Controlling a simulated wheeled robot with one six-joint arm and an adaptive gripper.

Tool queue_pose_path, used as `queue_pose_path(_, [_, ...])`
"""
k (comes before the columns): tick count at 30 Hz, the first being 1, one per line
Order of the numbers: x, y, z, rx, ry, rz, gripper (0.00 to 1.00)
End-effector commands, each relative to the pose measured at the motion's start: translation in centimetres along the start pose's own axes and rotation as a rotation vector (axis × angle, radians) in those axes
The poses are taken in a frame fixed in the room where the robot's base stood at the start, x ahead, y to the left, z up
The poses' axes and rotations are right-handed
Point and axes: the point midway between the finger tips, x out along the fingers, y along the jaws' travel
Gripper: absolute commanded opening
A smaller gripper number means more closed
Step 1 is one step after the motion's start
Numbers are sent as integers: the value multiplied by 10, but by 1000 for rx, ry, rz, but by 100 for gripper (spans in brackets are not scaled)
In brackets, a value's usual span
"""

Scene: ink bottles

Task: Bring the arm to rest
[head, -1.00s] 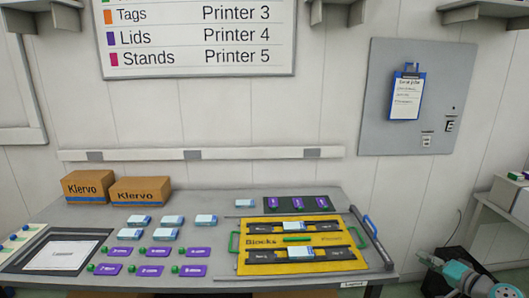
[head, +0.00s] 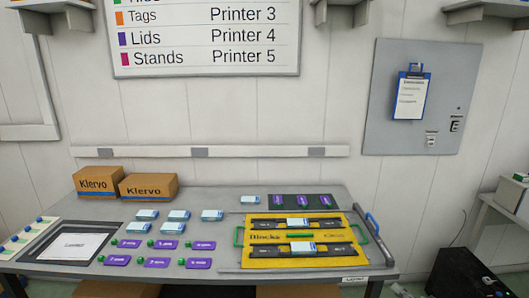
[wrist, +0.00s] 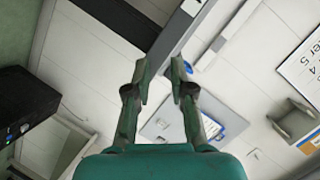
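My gripper (wrist: 160,76) shows in the wrist view with its two green fingers apart and nothing between them. A grey rail and the pale wall lie behind the fingers, clear of them as far as I can tell. The wrist view also shows the grey wall panel with its blue clipboard (wrist: 207,126), well beyond the gripper.
The grey table (head: 215,200) holds a yellow Blocks board (head: 290,237), several white-blue and purple pieces, and two Klervo boxes (head: 148,186). A black box (head: 462,272) stands on the floor at right. A side table (head: 500,210) is at the far right.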

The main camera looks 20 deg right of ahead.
Motion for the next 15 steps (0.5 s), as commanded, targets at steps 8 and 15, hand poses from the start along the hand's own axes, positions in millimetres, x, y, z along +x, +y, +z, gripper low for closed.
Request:
queue_pose_path(8, [-13,11,137,-65,-6,95,23])
queue_pose_path(15, [-57,11,235,-171,-4,162,23])
